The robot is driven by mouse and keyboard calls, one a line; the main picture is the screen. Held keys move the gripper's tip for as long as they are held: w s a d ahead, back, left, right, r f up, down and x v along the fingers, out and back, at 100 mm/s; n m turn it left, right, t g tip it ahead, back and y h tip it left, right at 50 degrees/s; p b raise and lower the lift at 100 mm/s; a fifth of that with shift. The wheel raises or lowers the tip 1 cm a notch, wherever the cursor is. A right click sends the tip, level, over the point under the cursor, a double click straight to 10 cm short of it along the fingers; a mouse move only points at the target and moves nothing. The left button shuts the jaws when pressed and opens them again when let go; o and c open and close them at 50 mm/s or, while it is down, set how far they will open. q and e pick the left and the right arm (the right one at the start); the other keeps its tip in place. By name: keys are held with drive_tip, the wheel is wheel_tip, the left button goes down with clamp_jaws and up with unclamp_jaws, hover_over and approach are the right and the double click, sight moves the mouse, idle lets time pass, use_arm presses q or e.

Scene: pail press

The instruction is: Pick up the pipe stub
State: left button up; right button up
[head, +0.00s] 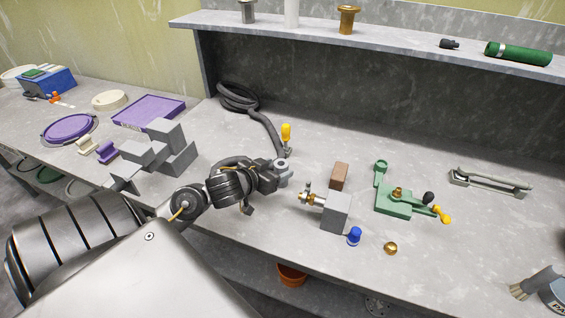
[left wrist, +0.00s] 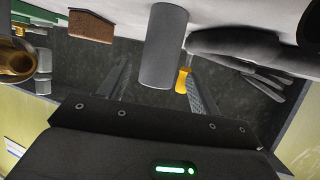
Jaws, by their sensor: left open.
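The pipe stub (head: 282,165) is a short grey cylinder on the bench, left of the brown block. In the left wrist view, which looks upside down, the stub (left wrist: 165,45) appears between and beyond the two fingers. My left gripper (head: 278,178) is open and right at the stub, reaching in from the left. The fingers (left wrist: 160,72) stand apart on either side of it, with a visible gap. Whether they touch it is not clear, and the stub's lower part is partly hidden in the head view. My right gripper is not in view.
A yellow-handled tool (head: 286,134) stands just behind the stub, near a black hose (head: 240,98). To the right are a brown block (head: 339,175), a grey block with brass fitting (head: 336,212), a blue cap (head: 354,236) and a green press (head: 393,201). Grey stepped blocks (head: 160,148) lie left.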

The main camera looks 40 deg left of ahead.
sight(283, 162)
use_arm(q)
drive_tip(key=x, duration=0.4)
drive_tip(key=shift+w+d, duration=0.15)
drive_tip(key=shift+w, duration=0.25)
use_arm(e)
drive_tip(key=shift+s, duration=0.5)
use_arm(q)
drive_tip(key=shift+s, duration=0.1)
drive_tip(key=c, duration=1.2)
drive_tip(key=shift+o, duration=0.2)
drive_tip(key=shift+r, duration=0.2)
drive_tip(key=shift+r, duration=0.6)
drive_tip(key=s+d+r+p, duration=0.3)
drive_tip(key=s+r+p, duration=0.8)
drive_tip(key=s+p, duration=0.2)
drive_tip(key=shift+s+d+r, duration=0.25)
drive_tip(key=shift+d+r, duration=0.05)
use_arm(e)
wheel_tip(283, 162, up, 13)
